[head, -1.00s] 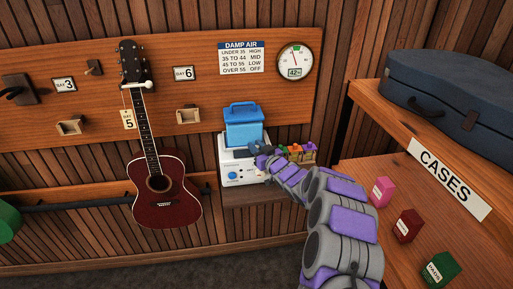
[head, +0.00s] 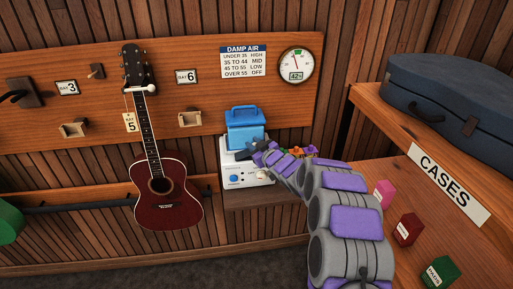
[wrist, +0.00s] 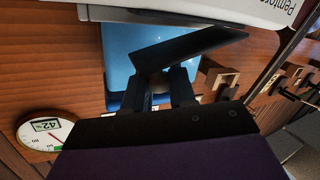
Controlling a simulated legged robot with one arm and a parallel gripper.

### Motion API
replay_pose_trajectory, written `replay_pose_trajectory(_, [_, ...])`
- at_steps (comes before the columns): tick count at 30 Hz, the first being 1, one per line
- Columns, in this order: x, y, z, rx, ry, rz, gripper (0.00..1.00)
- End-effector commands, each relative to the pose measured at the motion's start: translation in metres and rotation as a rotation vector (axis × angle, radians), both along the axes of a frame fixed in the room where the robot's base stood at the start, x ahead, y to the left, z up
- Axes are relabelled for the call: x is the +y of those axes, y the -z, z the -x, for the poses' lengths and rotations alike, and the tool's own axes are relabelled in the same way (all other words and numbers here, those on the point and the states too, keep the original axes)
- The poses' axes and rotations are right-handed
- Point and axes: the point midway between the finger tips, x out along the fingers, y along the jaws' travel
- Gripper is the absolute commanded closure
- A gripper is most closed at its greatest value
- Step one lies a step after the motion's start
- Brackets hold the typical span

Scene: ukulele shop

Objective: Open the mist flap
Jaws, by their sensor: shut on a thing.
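The humidifier has a white body (head: 236,179) with a blue dial, and a blue tank (head: 246,133) with a handle on top. It stands on a small wooden shelf. A dark flap (wrist: 190,50) shows in the wrist view, slanting in front of the blue tank (wrist: 120,45), beside the white body (wrist: 215,8). My gripper (wrist: 161,80) is shut on this dark flap, with a finger on each side of its lower part. In the head view my gripper (head: 256,155) is at the front of the humidifier, and my arm hides its right side. How far the flap is open is hard to tell.
A round gauge (head: 296,65) reading 42% and a DAMP AIR chart (head: 244,61) hang above. A red guitar (head: 165,190) hangs to the left. Small coloured items (head: 300,151) sit behind my arm. The CASES shelf (head: 400,130) holds a blue case at right.

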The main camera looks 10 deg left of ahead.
Motion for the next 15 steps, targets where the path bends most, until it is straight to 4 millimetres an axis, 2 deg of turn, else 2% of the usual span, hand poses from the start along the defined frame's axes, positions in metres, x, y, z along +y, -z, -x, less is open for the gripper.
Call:
replay_pose_trajectory(6, [0.014,-0.017,0.004,-0.062,-0.003,0.201,1.00])
replay_pose_trajectory(15, [0.036,-0.029,0.010,-0.141,-0.003,0.477,1.00])
